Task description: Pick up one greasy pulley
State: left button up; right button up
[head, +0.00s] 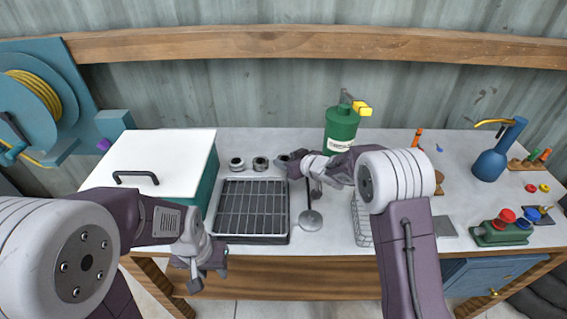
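Three small dark-and-grey round parts, which look like the greasy pulleys, stand in a row at the back of the bench: the left pulley (237,164), the middle pulley (260,163) and the right pulley (282,160). My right gripper (291,167) is beside the right pulley, close to it and partly in front of it; its fingertips are too small to tell open from shut. My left gripper (203,277) hangs in front of the bench's front edge, away from the pulleys; its finger gap is not clear.
A black wire-rack tray (250,239) lies in front of the pulleys. A lidded teal box (150,160) stands left, a green canister (341,128) behind my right forearm. A round-based metal stand (311,220) and a wire basket (362,232) are right of the tray.

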jog(key=c, duration=0.6)
notch_tip(320, 180, up, 10)
jog(key=p, duration=0.5)
jog(key=shift+c, duration=0.2)
